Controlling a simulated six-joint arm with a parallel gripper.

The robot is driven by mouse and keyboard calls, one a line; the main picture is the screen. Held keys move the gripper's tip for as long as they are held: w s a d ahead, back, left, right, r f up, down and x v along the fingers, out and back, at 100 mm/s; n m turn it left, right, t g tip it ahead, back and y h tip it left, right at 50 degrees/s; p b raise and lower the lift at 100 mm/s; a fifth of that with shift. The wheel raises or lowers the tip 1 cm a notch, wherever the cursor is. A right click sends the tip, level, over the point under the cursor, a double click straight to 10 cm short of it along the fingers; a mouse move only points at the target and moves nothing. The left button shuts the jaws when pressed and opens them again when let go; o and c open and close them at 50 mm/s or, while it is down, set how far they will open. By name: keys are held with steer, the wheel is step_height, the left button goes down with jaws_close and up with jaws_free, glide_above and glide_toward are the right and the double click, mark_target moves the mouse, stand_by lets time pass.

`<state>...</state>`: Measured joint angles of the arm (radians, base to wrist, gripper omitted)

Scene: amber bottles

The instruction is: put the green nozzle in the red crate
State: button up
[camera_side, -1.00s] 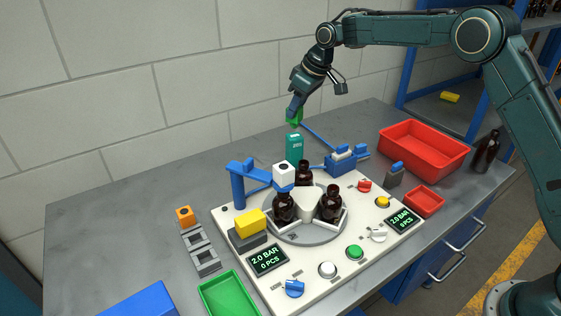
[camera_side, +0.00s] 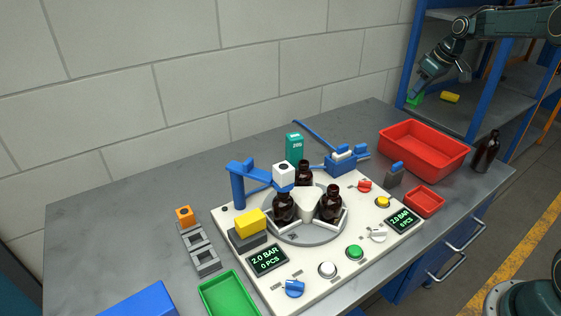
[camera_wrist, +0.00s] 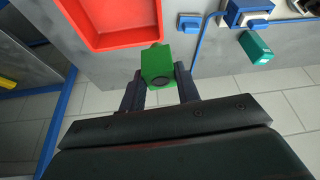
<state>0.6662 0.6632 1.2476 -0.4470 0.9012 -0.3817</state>
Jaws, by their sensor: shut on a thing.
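The green nozzle (camera_side: 415,99) is held at the end of my gripper (camera_side: 417,94), in the air above the far side of the large red crate (camera_side: 405,160) in the side view. The red crate (camera_wrist: 120,20) shows beyond the nozzle at the upper left of the wrist view. It looks empty and the nozzle is outside its rim in that view.
A smaller red tray (camera_side: 424,201) and a dark bottle (camera_side: 486,152) stand near the crate. The blue-framed shelf (camera_side: 470,110), with a yellow block (camera_side: 450,97), is behind my gripper. The white machine panel (camera_side: 320,262) with amber bottles fills the table's middle.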

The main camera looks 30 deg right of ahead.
steer(key=s+d+m, duration=0.1)
steer(key=s+d, duration=0.6)
steer(key=d, duration=0.1)
step_height(320, 180, down, 15)
steer(key=shift+s+h, duration=0.15)
steer(key=shift+h, duration=0.15)
steer(key=shift+f, duration=0.15)
steer(key=shift+f, duration=2.1)
steer(key=shift+f, duration=0.15)
steer(key=o, duration=1)
steer(key=shift+c, duration=0.2)
